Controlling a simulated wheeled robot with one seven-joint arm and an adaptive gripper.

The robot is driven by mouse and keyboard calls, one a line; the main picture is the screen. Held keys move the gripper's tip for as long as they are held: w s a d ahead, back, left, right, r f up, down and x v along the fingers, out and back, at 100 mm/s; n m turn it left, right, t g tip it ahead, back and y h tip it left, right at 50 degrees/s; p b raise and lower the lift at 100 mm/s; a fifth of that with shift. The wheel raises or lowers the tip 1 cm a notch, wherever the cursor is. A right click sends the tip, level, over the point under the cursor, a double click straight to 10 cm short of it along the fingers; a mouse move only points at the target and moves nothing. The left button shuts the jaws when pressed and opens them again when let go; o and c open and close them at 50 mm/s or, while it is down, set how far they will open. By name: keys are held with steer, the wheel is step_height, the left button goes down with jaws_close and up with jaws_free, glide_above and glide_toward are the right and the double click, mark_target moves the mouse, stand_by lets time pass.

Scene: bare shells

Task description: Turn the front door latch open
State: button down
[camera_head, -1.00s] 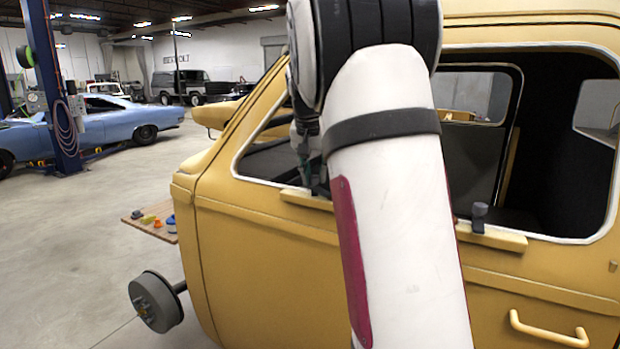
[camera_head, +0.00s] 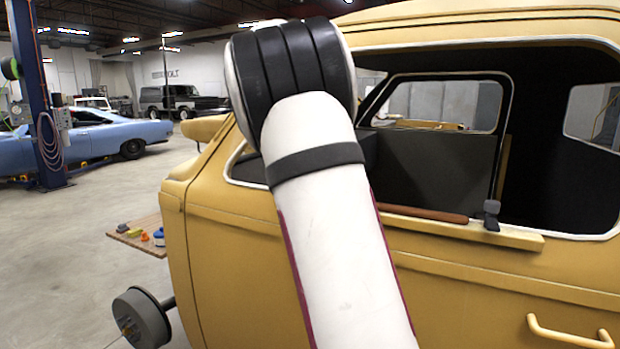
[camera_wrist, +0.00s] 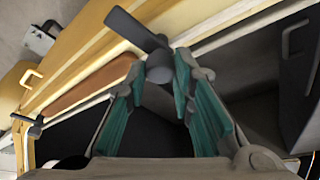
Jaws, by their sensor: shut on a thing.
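The front door latch (camera_wrist: 146,33) is a dark grey lever with a round hub, on the ledge of the yellow door (camera_wrist: 75,62). In the wrist view its lever slants toward the upper left. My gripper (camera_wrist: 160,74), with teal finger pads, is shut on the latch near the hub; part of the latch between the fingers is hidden. In the head view my white arm covers the gripper and this latch. A second dark latch (camera_head: 491,215) stands at the other end of the brown strip (camera_head: 424,214); it also shows in the wrist view (camera_wrist: 28,122).
The yellow vehicle shell (camera_head: 240,270) fills the right side, with an open window above the ledge (camera_head: 515,239). A door handle (camera_head: 568,334) sticks out low. A board with small coloured things (camera_head: 140,238) lies beyond its front.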

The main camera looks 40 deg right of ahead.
steer(key=shift+w+m+g+b, duration=0.1)
steer(key=shift+m+g+b, duration=0.3)
steer(key=shift+m, duration=0.7)
steer(key=shift+y, duration=0.3)
steer(key=c, duration=1.4)
jaws_free()
steer(key=shift+r, duration=0.1)
steer(key=v, duration=0.7)
steer(key=shift+r, duration=0.1)
